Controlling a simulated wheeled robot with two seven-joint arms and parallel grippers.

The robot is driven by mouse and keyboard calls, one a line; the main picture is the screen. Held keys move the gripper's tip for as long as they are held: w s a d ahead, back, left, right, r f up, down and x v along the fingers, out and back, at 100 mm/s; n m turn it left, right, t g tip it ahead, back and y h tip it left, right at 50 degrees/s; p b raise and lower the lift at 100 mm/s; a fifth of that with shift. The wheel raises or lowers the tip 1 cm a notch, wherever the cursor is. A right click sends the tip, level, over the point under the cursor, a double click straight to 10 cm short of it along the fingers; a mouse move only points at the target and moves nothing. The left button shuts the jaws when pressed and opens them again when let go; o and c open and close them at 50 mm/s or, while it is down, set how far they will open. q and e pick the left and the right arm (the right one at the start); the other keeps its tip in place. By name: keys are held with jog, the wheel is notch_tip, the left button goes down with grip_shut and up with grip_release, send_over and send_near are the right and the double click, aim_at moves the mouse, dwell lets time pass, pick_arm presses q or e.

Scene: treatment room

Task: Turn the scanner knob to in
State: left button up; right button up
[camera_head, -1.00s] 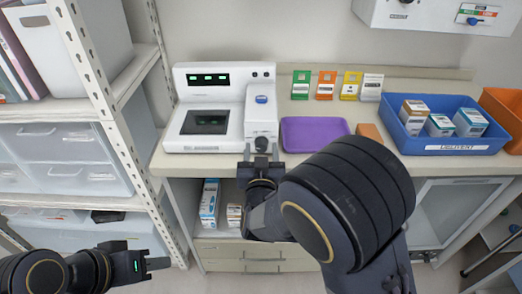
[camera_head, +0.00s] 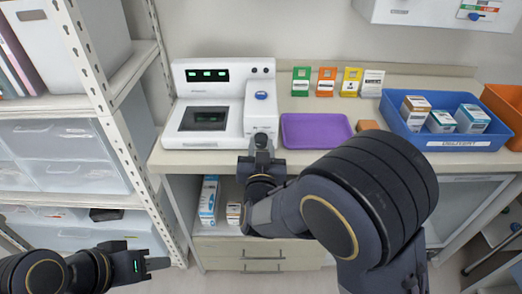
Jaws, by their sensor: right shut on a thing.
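The white scanner (camera_head: 222,78) stands on the counter at centre left, with lit green displays and a dark window. A blue round part (camera_head: 261,95) sits on top of its right-hand block and is in plain view, clear of my gripper. My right gripper (camera_head: 261,138) is at the lower front of that block. It is shut on a small part there, apparently the scanner knob, which the fingers and wrist hide. The knob's setting cannot be read. My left gripper (camera_head: 156,264) is low at the left, away from the scanner; its finger gap does not show clearly.
A purple tray (camera_head: 315,142) lies right of the scanner, beside my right forearm. A blue bin (camera_head: 455,145) with several boxes stands further right. Several coloured cards (camera_head: 326,82) stand behind. A shelf rack (camera_head: 125,110) is at left. A wall unit (camera_head: 440,10) hangs at upper right.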

jog(key=m+b, duration=0.1)
jog(key=b, duration=0.1)
jog(key=m+b, duration=0.3)
jog(key=b, duration=0.1)
jog(key=shift+d+f+m, duration=0.1)
jog(key=shift+f+m, duration=0.2)
jog(key=shift+m, duration=0.1)
jog(key=shift+r+m+b, duration=0.15)
jog(key=shift+m+b, duration=1.35)
jog(key=shift+b, duration=0.1)
jog(key=o, duration=1)
jog(key=shift+c, duration=0.2)
jog(key=s, duration=0.7)
jog(key=shift+s, duration=0.4)
